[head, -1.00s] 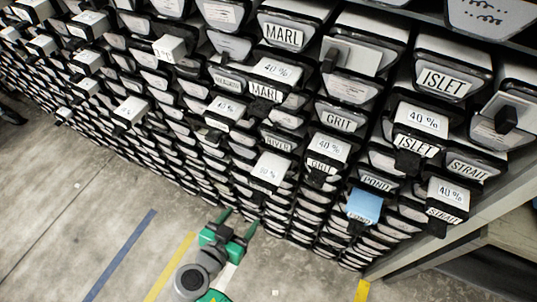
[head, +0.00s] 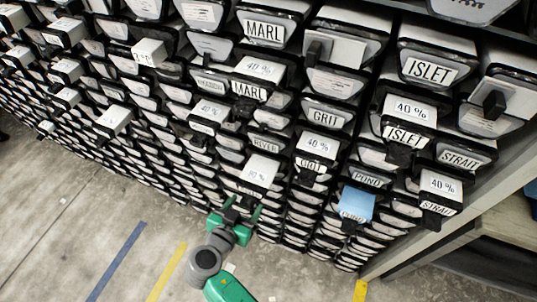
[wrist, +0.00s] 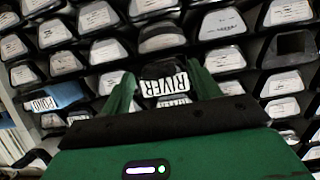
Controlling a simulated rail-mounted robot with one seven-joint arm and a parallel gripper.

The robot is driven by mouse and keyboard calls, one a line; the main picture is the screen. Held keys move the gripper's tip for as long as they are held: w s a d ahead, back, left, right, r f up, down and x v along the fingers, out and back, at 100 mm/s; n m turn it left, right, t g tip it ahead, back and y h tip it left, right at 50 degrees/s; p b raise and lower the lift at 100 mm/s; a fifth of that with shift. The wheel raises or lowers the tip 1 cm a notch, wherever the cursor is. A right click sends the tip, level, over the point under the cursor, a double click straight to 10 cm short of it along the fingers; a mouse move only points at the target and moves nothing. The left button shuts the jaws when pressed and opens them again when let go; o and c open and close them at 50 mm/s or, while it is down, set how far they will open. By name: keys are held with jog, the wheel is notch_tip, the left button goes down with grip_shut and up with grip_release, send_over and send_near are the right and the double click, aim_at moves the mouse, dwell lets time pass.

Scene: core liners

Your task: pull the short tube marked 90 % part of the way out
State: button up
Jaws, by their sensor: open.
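The short tube with a percent mark on its white top (head: 259,170), which I read as 90 %, juts out of the rack low in the middle of the head view. Its front end is partly hidden by my gripper. My green gripper (head: 243,209) is open and empty just below and in front of it. In the wrist view, a dark-framed end with a RIVER label (wrist: 165,84) shows between the two spread fingers of my gripper (wrist: 162,84). I cannot tell whether the fingers touch it.
Similar tubes jut out nearby, including a GRIT tube marked 40 % (head: 317,147), a MARL tube marked 40 % (head: 260,70) and a blue POND tube (head: 356,204). The rack is densely filled around. Open concrete floor (head: 60,220) lies in front.

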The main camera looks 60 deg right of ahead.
grip_shut()
jog(key=shift+r, duration=0.1)
jog(key=s+a, duration=0.1)
jog(key=a, duration=0.5)
jog(key=shift+a, duration=0.3)
jog(key=shift+c, duration=0.4)
grip_release()
jog(key=shift+o, duration=0.3)
jog(key=shift+s+f, duration=0.1)
jog(key=shift+f, duration=0.1)
jog(key=p+v, duration=0.1)
jog(key=v, duration=0.7)
jog(key=shift+d, duration=0.1)
